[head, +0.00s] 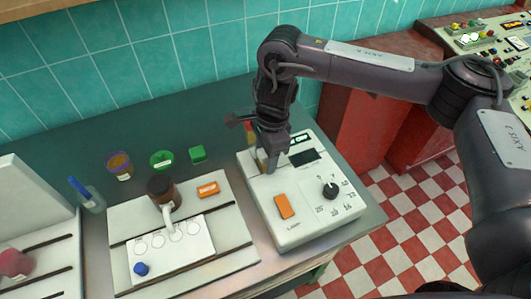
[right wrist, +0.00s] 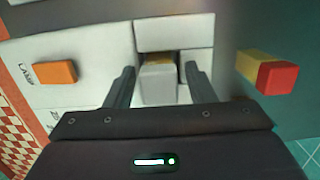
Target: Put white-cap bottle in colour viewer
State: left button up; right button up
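The colour viewer (head: 305,210) is a white box with a black dial, an orange switch and a dark display. My right gripper (head: 268,158) points down over its back-left part. In the right wrist view, the white-cap bottle (right wrist: 158,84) stands between the two fingers, its pale cap towards the camera and a bit of amber showing behind it. It appears to sit in the viewer's recess; how deep is hidden. The fingers (right wrist: 159,88) are open, with a gap on each side of the bottle. My left gripper is not in view.
A red and yellow block (right wrist: 268,72) is close beside the viewer. Left of the viewer are a white tray (head: 235,235) with a brown jar (head: 162,190), a green block (head: 197,153), a green-lidded tub (head: 162,160) and a purple-topped jar (head: 120,165).

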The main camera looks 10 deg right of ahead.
jog(key=shift+r, duration=0.25)
notch_tip(320, 180, up, 12)
jog(key=d, duration=0.1)
jog(key=shift+d, duration=0.2)
jog(key=shift+w+f, duration=0.1)
jog(key=shift+f, duration=0.05)
dwell(0.5)
